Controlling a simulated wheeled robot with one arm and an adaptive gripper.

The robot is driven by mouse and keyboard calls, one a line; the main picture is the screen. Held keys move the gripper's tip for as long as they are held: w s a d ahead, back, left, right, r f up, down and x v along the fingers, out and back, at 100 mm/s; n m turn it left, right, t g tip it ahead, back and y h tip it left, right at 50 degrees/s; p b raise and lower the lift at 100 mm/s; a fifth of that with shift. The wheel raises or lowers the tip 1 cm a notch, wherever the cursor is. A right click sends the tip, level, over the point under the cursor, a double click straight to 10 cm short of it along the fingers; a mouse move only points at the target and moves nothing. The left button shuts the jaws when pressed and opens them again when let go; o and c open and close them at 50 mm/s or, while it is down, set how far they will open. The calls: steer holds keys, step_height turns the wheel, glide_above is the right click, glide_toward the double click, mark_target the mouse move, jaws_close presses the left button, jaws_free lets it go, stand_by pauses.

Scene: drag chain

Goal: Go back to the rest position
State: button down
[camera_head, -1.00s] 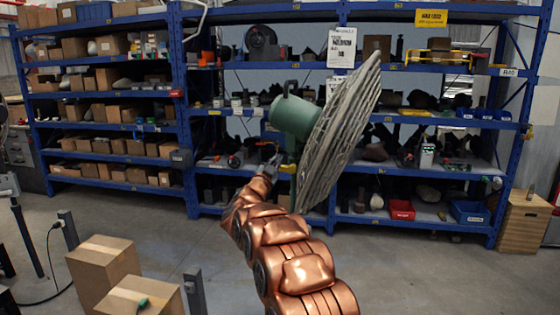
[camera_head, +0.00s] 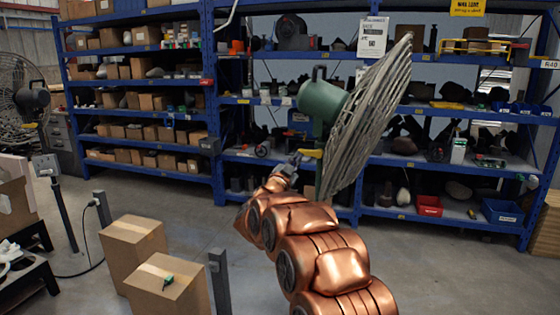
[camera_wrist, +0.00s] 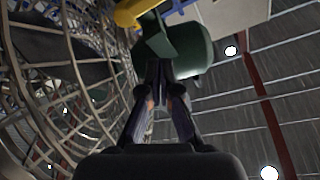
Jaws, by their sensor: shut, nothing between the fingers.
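My copper-coloured arm reaches up to the large fan in the middle of the head view. My gripper (camera_head: 300,157) is at the fan's near side, below its green motor housing (camera_head: 320,102) and next to a yellow part. In the wrist view my gripper (camera_wrist: 162,78) has its dark fingers together, with nothing seen between them. The green housing (camera_wrist: 185,50) is just beyond the fingertips; I cannot tell whether they touch it. The round wire cage (camera_head: 362,120) of the fan stands tilted, and in the wrist view the cage (camera_wrist: 65,85) fills the left side.
Blue shelving (camera_head: 216,120) with boxes, tools and bins spans the back. Two cardboard boxes (camera_head: 133,246) stand on the floor at lower left, near a grey post (camera_head: 220,280). Another fan (camera_head: 30,100) is at far left. Grey floor shows between boxes and shelves.

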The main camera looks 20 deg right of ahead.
steer(key=s+a+n+t+y+p, duration=0.1)
steer(key=s+a+n+y+p, duration=0.1)
steer(key=a+n+y, duration=0.8)
steer(key=s+a+f+n+g+y, duration=0.1)
steer(key=s+a+f+g+y, duration=0.2)
steer(key=s+a, duration=0.3)
steer(key=s+a+f+n+g+y, duration=0.2)
steer(key=s+a+f+y, duration=0.15)
steer(key=s, duration=0.55)
steer(key=s+d+f+g+p, duration=0.1)
steer(key=s+d+f+g, duration=0.1)
steer(key=s, duration=1.3)
steer(key=s+d+f+n+g+h+p, duration=0.1)
steer(key=s+f+g, duration=0.3)
steer(key=s, duration=1.1)
steer(key=s+d+f+n+g+p, duration=0.1)
steer(key=s+g, duration=0.6)
steer(key=s, duration=0.7)
steer(key=shift+s+d+f+h, duration=0.35)
steer(key=shift+s+d+f, duration=0.05)
steer(key=shift+d+f, duration=0.5)
